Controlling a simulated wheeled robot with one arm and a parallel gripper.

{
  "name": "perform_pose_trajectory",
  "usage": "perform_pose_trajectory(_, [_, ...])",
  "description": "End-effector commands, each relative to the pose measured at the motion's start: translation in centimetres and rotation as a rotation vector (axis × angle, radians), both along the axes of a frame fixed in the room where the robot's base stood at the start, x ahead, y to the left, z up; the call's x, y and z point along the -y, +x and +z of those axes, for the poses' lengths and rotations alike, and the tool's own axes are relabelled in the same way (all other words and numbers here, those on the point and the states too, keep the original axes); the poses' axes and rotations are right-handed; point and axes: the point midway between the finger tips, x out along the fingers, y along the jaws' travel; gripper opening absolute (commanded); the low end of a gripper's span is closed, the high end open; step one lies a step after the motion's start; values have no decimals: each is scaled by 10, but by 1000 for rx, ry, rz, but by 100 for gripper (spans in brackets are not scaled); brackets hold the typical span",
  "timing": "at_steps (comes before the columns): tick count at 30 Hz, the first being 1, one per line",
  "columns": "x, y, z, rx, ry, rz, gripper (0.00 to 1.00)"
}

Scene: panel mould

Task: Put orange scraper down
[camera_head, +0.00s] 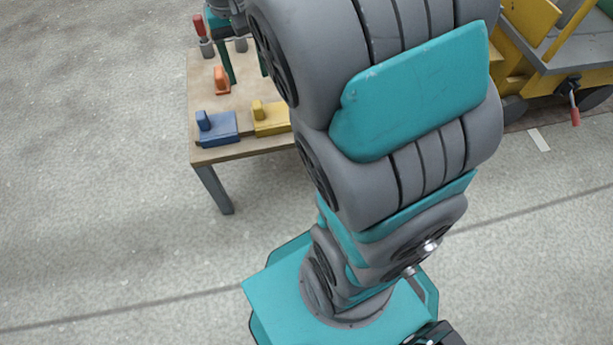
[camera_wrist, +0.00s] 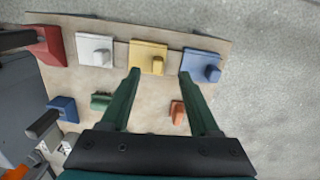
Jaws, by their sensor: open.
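The orange scraper (camera_head: 222,80) stands on the wooden table (camera_head: 236,154), behind the blue block tool. In the wrist view the orange scraper (camera_wrist: 177,113) shows small, close beside the right finger on its inner side. My gripper (camera_head: 248,77) is over the table with its green fingers spread apart and nothing gripped. I cannot tell the exact height of the fingertips above the table.
A blue tool (camera_head: 217,128) and a yellow tool (camera_head: 268,117) lie along the table's front edge. In the wrist view, white (camera_wrist: 95,49), red (camera_wrist: 50,46) and green (camera_wrist: 101,101) tools also lie there. A yellow machine (camera_head: 535,35) stands at right; open floor lies left.

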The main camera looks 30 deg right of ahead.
Motion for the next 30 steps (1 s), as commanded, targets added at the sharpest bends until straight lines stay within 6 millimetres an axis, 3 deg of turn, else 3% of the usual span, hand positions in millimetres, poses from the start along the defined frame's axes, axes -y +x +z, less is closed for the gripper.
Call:
perform_pose_trajectory(1, [-2,-23,1,-4,5,12,62])
perform_pose_trajectory(9, [-9,-137,-14,-51,27,113,62])
perform_pose_trajectory(15, [-14,-207,-35,-78,42,200,62])
perform_pose_trajectory(21, [-16,-241,-47,-93,47,249,62])
perform_pose_trajectory(30, [-16,-244,-48,-94,46,255,62])
